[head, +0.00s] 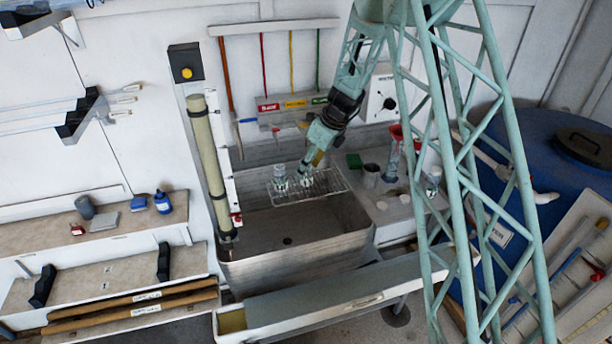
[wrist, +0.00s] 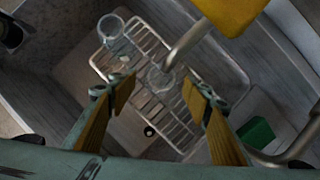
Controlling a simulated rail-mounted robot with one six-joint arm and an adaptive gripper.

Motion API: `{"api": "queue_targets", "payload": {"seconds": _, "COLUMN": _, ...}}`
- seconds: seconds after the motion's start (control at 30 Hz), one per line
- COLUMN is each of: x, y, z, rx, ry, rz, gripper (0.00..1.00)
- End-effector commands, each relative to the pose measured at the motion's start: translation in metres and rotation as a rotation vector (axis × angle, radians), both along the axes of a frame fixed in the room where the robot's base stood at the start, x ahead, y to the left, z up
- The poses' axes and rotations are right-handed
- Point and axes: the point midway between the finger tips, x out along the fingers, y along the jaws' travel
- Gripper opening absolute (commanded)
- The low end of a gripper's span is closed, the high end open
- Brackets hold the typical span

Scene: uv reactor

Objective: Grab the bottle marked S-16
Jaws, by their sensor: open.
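Two clear glass vessels stand on a wire rack (head: 335,185) over the sink. The left one (head: 280,178) also shows at the upper left of the wrist view (wrist: 112,30). The other glass (head: 306,179) is nearer my gripper and shows between the fingertips in the wrist view (wrist: 159,79). I cannot read an S-16 mark on either. My gripper (head: 311,164) is open and empty above the rack. In the wrist view its two yellow-brown fingers (wrist: 160,92) are spread apart, with the second glass beyond their tips.
A metal faucet (wrist: 188,42) reaches over the rack, close to the fingers. A green block (head: 354,160) lies right of the sink (head: 300,240). A red funnel (head: 396,131) and other glassware stand further right. Bottles (head: 162,202) sit on the left bench.

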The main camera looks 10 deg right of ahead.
Motion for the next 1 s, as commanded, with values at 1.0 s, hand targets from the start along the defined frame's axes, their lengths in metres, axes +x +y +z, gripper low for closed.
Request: {"api": "queue_targets", "payload": {"seconds": 1.0, "x": 0.009, "y": 0.009, "z": -0.029, "rx": -0.001, "ry": -0.001, "rz": 0.000, "gripper": 0.39}}
